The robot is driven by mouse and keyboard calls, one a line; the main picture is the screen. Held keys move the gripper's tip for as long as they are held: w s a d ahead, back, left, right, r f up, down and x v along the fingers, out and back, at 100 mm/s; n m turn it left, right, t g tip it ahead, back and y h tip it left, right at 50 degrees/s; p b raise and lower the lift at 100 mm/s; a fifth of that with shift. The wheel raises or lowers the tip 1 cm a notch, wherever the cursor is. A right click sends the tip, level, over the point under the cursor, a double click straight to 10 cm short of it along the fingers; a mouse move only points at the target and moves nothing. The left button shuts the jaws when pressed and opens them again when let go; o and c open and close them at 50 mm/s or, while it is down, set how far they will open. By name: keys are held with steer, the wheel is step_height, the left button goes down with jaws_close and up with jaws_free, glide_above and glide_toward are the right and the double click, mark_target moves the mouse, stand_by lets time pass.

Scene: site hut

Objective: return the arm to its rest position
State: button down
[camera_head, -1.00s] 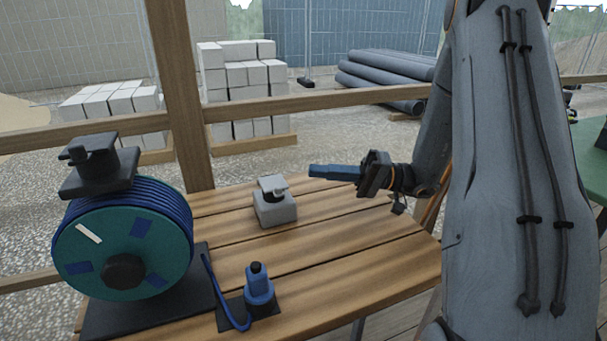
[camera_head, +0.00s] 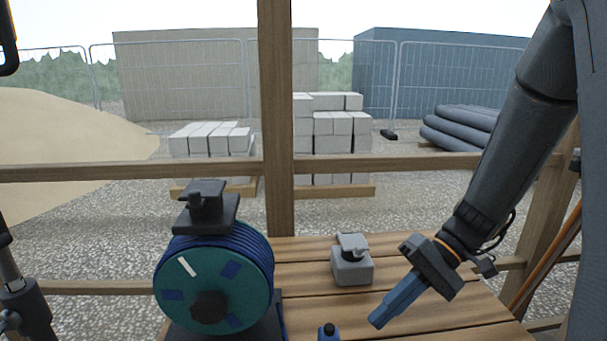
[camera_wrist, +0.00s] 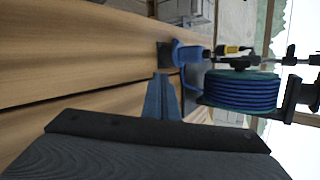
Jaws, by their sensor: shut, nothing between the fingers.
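My arm comes down from the upper right in the head view. My gripper (camera_head: 392,306), with blue fingers, is shut and empty. It hangs over the wooden table (camera_head: 450,322), pointing down and to the left. It is to the right of a small grey block-shaped device (camera_head: 352,268) and apart from it. In the wrist view the blue fingers (camera_wrist: 162,98) point toward a blue fitting (camera_wrist: 188,54) and a reel of blue hose (camera_wrist: 240,92). I cannot judge the gap to the fitting there.
The hose reel (camera_head: 208,292), with a dark clamp-like piece (camera_head: 206,205) on top, stands on the table's left. A wooden post (camera_head: 276,120) and a rail (camera_head: 130,170) stand behind the table. Concrete blocks (camera_head: 335,125) and dark pipes (camera_head: 458,128) lie outside. The table's right part is clear.

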steer(key=s+d+h, duration=0.1)
steer(key=s+h, duration=0.1)
steer(key=s+h+p, duration=0.1)
steer(key=h, duration=0.1)
steer(key=s+d+f+h, duration=0.1)
steer(key=s+h, duration=0.1)
steer(key=shift+s+d+t, duration=0.3)
steer(key=shift+s, duration=0.05)
steer(key=h, duration=0.1)
steer(key=d+t+h+p, duration=0.1)
steer(key=shift+d+r+t+h, duration=0.15)
steer(key=shift+r+t+h, duration=0.15)
steer(key=shift+r, duration=0.05)
steer(key=shift+w+d+r+t+h, duration=0.15)
steer(key=shift+w+r+t+h, duration=0.15)
steer(key=shift+t+h, duration=0.3)
